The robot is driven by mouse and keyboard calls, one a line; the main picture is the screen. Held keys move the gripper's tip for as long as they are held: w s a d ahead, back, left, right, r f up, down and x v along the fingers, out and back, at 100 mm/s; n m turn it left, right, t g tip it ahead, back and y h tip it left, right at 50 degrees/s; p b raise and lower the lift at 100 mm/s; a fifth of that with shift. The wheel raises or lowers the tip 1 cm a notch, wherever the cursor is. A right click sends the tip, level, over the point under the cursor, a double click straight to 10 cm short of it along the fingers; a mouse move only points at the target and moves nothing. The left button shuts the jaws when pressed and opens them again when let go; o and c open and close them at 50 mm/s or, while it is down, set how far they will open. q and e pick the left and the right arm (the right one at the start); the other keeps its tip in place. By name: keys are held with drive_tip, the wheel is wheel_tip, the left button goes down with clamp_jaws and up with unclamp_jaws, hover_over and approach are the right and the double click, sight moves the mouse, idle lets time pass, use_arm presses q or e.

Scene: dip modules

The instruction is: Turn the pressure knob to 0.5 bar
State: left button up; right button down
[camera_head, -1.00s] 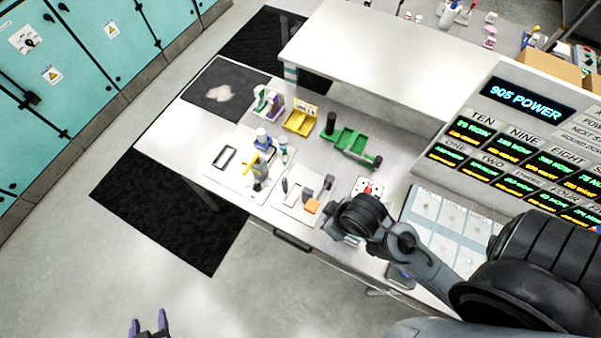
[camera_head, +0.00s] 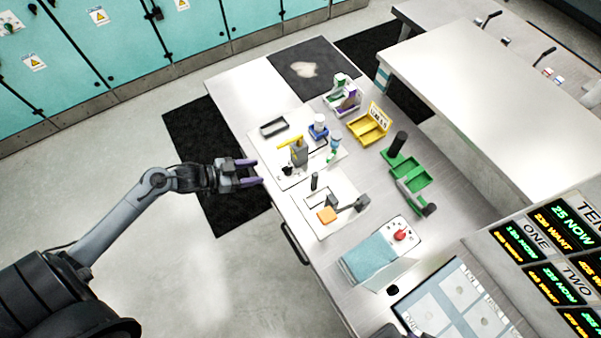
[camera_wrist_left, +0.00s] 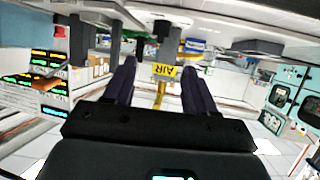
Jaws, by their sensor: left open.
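A white air module board (camera_head: 263,143) lies near the table's left edge in the head view. It carries a grey block (camera_head: 299,155), a yellow lever (camera_head: 290,141) and a small dark knob-like part (camera_head: 287,170). Which part is the pressure knob, and its reading, are too small to tell. My left gripper (camera_head: 257,171) is open and empty just left of this board, with its purple fingers pointing right. In the left wrist view, a yellow AIR label (camera_wrist_left: 164,71) shows upside down between the spread fingers. My right gripper is not clearly visible.
Right of the board stand a module with an orange block (camera_head: 327,215), a yellow tray (camera_head: 367,129), green trays (camera_head: 408,172) and a box with a red knob (camera_head: 400,235). A door-like handle (camera_head: 294,243) juts from the table front. The floor at left is open.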

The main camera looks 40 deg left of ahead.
sight(284, 168)
use_arm(q)
drive_tip(key=x, duration=1)
drive_tip(key=shift+w+d, duration=0.15)
drive_tip(key=shift+c, duration=0.2)
clamp_jaws()
drive_tip(key=shift+d+r+n+y+p, duration=0.15)
drive_tip(key=shift+n+y+p, duration=0.15)
drive_tip(key=shift+n+p, duration=0.35)
drive_tip(key=n+t+y+p, duration=0.1)
drive_tip(key=y+p, duration=0.1)
drive_tip(key=n+t+y+p, duration=0.1)
drive_tip(key=n+y+p, duration=0.1)
drive_tip(key=shift+d+n+p, duration=0.25)
drive_tip(key=shift+d+p, duration=0.1)
drive_tip(key=n+y, duration=0.1)
drive_tip(key=n+y+p, duration=0.1)
drive_tip(key=y, duration=0.1)
drive_tip(key=shift+d+n, duration=0.2)
drive_tip(key=shift+n, duration=0.1)
drive_tip(key=shift+d+n+y+p, duration=0.15)
drive_tip(key=shift+n+y+p, duration=0.2)
drive_tip(key=shift+n+y, duration=1.6)
use_arm(e)
wheel_tip(284, 168, up, 8)
drive_tip(key=shift+f, duration=0.15)
use_arm(q)
drive_tip(key=shift+y, duration=0.35)
